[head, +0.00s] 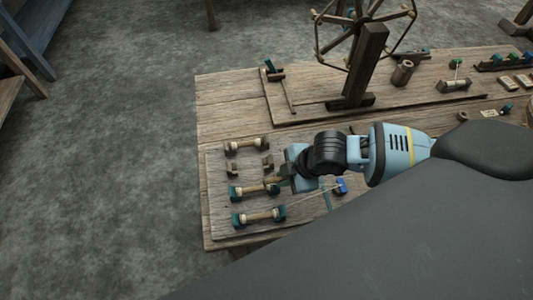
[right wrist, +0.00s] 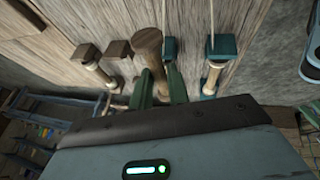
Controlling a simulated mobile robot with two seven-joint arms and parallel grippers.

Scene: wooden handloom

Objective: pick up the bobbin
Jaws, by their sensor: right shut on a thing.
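Several bobbins lie on a board at the table's left end. My right gripper (head: 287,180) is at the right end of the bobbin (head: 259,189) in the second row from the front. In the right wrist view, my right gripper (right wrist: 161,88) has its green fingers shut on this bobbin (right wrist: 149,50), whose brown round end faces the camera. I cannot tell whether it touches the board. A teal-ended bobbin (head: 260,215) lies in front, and another bobbin (head: 246,145) lies behind. My left gripper is not in view.
Small wooden blocks (head: 232,169) stand on the board (head: 222,207) just behind the bobbin. A blue piece (head: 341,186) with a thread sits to the right. A spoked wheel on a post (head: 368,65) stands at the back. Open floor lies left of the table.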

